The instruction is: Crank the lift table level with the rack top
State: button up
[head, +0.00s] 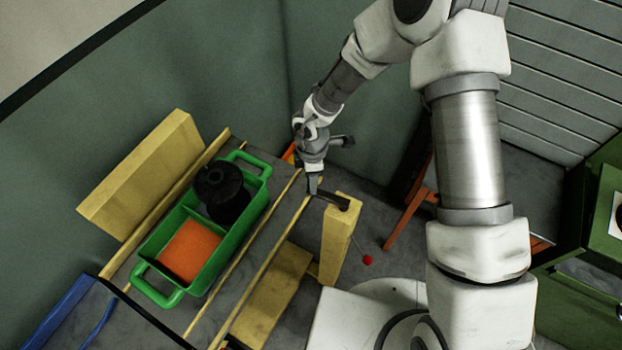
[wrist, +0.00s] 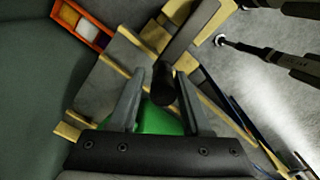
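The lift table (head: 222,268) has a grey top with yellow edge strips. It carries a green tote (head: 165,291) holding a black spool (head: 222,187) and an orange block (head: 190,252). A yellow post (head: 339,240) stands at its right side, with a dark crank arm (head: 334,199) on top. My gripper (head: 313,188) reaches down at the crank's free end. In the wrist view, a black crank handle (wrist: 162,84) sits between my two spread fingertips (wrist: 162,78). The gripper looks open around it; I cannot tell whether either finger touches it.
A blue rack part (head: 62,312) lies at the lower left. A yellow block (head: 143,172) stands behind the tote. An orange frame (head: 407,208) and a green cabinet (head: 592,250) stand to the right. A red ball (head: 367,260) shows near the post.

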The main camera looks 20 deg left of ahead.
jog(key=shift+o, duration=0.8)
jog(key=shift+s, duration=0.15)
notch_tip(320, 180, up, 17)
jog(key=shift+r+p, duration=0.15)
jog(key=shift+p, duration=0.15)
